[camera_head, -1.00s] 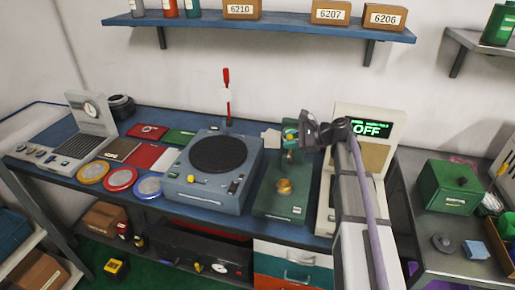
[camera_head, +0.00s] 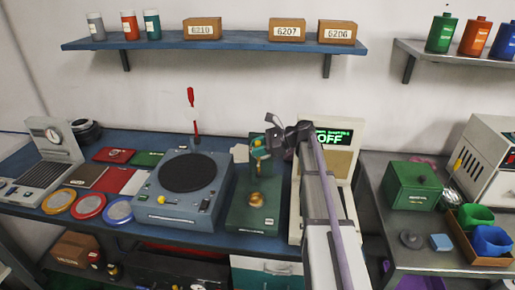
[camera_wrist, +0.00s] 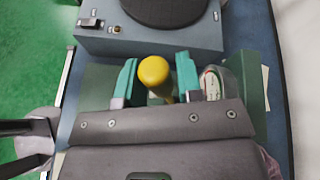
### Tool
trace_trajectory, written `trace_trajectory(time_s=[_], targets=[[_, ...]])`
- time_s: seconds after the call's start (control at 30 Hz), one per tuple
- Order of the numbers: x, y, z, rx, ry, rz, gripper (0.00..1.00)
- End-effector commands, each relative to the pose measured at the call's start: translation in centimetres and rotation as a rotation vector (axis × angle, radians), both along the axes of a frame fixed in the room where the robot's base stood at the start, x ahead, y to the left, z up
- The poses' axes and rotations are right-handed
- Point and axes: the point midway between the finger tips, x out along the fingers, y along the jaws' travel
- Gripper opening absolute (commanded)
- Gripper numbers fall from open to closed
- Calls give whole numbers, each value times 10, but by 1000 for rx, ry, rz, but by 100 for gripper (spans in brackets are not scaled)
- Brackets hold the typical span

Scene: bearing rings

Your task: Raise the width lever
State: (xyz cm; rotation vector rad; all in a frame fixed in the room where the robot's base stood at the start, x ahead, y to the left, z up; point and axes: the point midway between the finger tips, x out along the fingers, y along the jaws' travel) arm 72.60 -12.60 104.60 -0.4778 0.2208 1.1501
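A yellow ball knob on a short lever (camera_wrist: 154,70) shows in the wrist view, between the two teal fingers of my gripper (camera_wrist: 156,78). The fingers stand apart, with a narrow gap on each side of the knob. In the head view my gripper (camera_head: 267,143) is at the upper part of a green stand (camera_head: 243,214), and a small yellow spot of the knob (camera_head: 257,142) shows there. A brass piece (camera_head: 256,199) sits on the stand's base. My gripper hides much of the lever's root.
A grey-blue machine with a black round plate (camera_head: 187,172) stands left of the stand, with a red-handled post (camera_head: 191,97) behind it. A cream display unit reading OFF (camera_head: 334,136) is close on the right. A shelf (camera_head: 230,43) with boxes hangs above.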

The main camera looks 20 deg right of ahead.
Motion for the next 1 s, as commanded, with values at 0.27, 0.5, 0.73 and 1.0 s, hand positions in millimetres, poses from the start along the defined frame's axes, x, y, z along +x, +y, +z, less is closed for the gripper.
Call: trace_trajectory(time_s=[0.27, 0.5, 0.73, 1.0], targets=[[0, 0, 0, 1, 0, 1, 50], [-5, -10, 8, 1, 0, 0, 50], [-27, -56, 34, 1, 0, -2, 50], [-43, -88, 45, 1, 0, 1, 50]])
